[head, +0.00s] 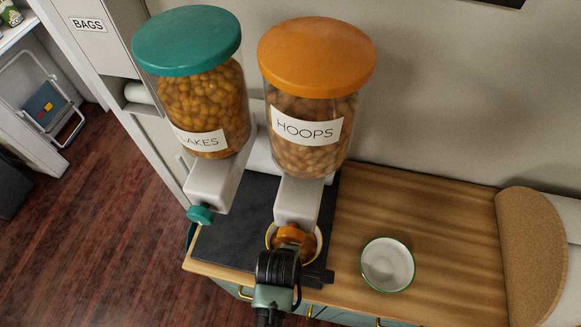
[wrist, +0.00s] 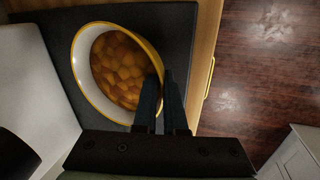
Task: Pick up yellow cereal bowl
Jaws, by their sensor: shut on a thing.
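The yellow cereal bowl (wrist: 82,78) is white with a yellow rim and holds orange-brown cereal. In the wrist view it sits on the dark mat, and my gripper (wrist: 165,85) is shut on its right-hand wall. In the head view the bowl (head: 318,242) is under the spout of the dispenser labelled HOOPS, mostly hidden by the orange knob and my gripper (head: 290,258). I cannot tell from these frames whether the bowl is lifted off the mat.
The HOOPS dispenser (head: 310,100) and a green-lidded dispenser (head: 195,90) stand close behind. A white bowl with a green rim (head: 388,265) is on the wooden counter (head: 440,220) to the right. A cork-faced roll (head: 530,255) is at the far right.

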